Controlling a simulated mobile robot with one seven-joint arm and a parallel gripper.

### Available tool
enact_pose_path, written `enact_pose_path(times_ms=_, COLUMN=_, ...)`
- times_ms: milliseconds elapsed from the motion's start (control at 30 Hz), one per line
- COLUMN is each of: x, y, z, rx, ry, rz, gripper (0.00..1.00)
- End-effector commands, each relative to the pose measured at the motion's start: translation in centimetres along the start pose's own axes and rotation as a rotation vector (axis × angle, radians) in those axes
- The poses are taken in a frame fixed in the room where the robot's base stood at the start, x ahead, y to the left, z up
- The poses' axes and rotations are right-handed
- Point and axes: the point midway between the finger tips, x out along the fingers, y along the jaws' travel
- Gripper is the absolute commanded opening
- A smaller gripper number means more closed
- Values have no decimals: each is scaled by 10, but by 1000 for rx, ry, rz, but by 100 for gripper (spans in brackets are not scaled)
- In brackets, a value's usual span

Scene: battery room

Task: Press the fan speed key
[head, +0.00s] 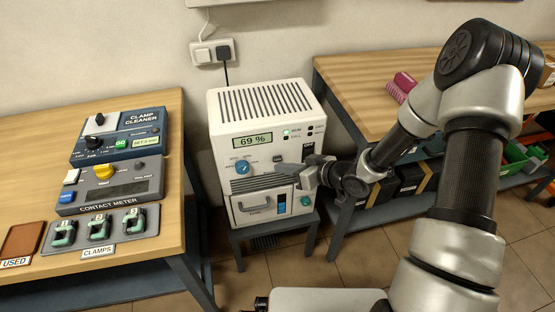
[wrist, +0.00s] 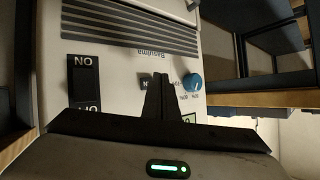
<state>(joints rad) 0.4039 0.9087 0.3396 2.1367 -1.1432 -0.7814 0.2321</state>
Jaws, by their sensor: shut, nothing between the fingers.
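A white cabinet unit (head: 220,118) stands on a low stand, its display (head: 252,140) reading 69 %. Its front has a blue knob (head: 243,167), also in the wrist view (wrist: 192,83), and a small dark key (head: 278,158). The wrist view shows a dark key (wrist: 146,79) just left of my fingertips; its label is too small to read, so I cannot tell whether it is the fan speed key. My gripper (head: 278,169) is shut and empty, its tips (wrist: 159,75) over the panel between key and knob. Contact cannot be told.
A black ON/OFF rocker switch (wrist: 83,82) sits left in the wrist view. A drawer with a handle (head: 255,208) lies below the panel. A bench with a clamp cleaner (head: 118,130) and contact meter (head: 110,185) stands left; another wooden bench (head: 350,65) stands right.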

Motion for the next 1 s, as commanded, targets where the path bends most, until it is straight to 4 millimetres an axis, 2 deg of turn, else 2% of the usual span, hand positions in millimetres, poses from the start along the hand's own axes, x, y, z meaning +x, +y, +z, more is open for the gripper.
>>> enact_pose_path(times_ms=1000, x=5, y=4, z=-4, rx=-1, ry=0, rz=0, gripper=0)
